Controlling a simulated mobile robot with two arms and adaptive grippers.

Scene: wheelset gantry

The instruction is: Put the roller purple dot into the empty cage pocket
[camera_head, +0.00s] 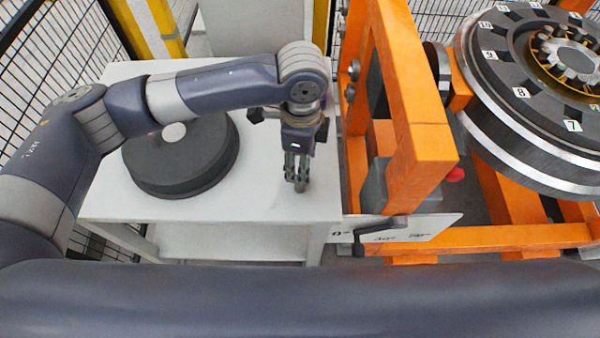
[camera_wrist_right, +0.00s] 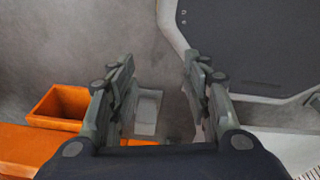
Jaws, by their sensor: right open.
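In the head view, my left gripper (camera_head: 298,186) points down over the right part of the white table, with its fingers close together. Whether they hold anything is too small to tell. A round caged bearing (camera_head: 567,55) with several rollers sits in the middle of the big wheel at the upper right, cut by the picture edge. I cannot make out its empty pocket. No roller with a purple dot can be made out. In the right wrist view, my right gripper (camera_wrist_right: 158,68) is open, with nothing between its fingers.
A dark round disc (camera_head: 180,165) lies on the white table (camera_head: 240,208). The wheel (camera_head: 490,75) has numbered dark pads. An orange frame (camera_head: 420,130) with a crank stands between table and wheel. In the wrist view, an orange bin (camera_wrist_right: 60,105) lies left, above grey floor.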

